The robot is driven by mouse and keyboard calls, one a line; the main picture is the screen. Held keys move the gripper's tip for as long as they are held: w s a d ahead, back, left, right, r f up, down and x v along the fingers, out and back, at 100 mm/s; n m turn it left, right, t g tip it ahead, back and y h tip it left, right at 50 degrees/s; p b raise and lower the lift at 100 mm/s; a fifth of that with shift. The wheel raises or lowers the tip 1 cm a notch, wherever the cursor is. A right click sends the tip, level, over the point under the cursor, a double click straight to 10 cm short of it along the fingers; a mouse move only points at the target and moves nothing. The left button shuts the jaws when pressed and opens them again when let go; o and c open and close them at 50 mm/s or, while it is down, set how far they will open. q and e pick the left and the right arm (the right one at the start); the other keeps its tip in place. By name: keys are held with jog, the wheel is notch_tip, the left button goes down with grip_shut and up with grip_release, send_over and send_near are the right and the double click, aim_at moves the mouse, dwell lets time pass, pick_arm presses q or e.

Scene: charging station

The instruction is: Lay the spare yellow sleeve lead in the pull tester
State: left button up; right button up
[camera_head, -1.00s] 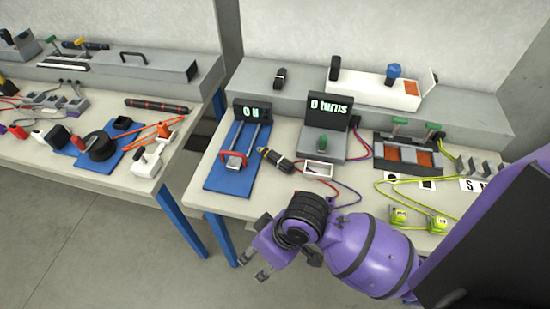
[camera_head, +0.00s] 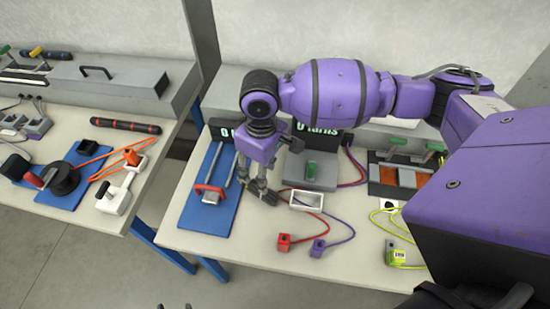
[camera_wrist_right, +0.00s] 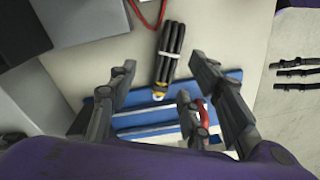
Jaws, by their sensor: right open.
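The pull tester is a blue plate (camera_head: 212,215) with a red handle (camera_head: 205,191) and rails, left of my right gripper (camera_head: 262,192). In the right wrist view its red handle (camera_wrist_right: 203,113) is beside a finger. A bundle of dark strands with a white band (camera_wrist_right: 169,52) and a yellowish end lies at the blue plate's edge (camera_wrist_right: 150,108). It may be the yellow sleeve lead. My right gripper (camera_wrist_right: 165,95) is open above it, the bundle showing between the fingers. In the head view the gripper largely covers the bundle.
A white-rimmed tray (camera_head: 306,200) and red (camera_head: 284,242) and purple (camera_head: 318,246) connectors are right of the gripper. A grey turns counter (camera_head: 312,171) stands behind. The table's front left is clear.

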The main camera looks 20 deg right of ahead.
jog(key=shift+s+a+f, duration=0.1)
jog(key=shift+a+f, duration=0.1)
jog(key=shift+f, duration=0.45)
jog(key=shift+s+a+f, duration=0.1)
jog(key=shift+a+f, duration=0.05)
jog(key=shift+f, duration=0.8)
jog(key=f, duration=0.3)
jog(key=shift+s+a+f, duration=0.1)
jog(key=shift+a+f, duration=0.2)
jog(key=shift+f, duration=0.2)
jog(key=c, duration=1.1)
grip_shut()
pick_arm(q)
jog(key=shift+s+a+f, duration=0.4)
jog(key=shift+s+a, duration=0.1)
jog(key=shift+s, duration=0.3)
pick_arm(e)
jog(key=shift+r, duration=0.2)
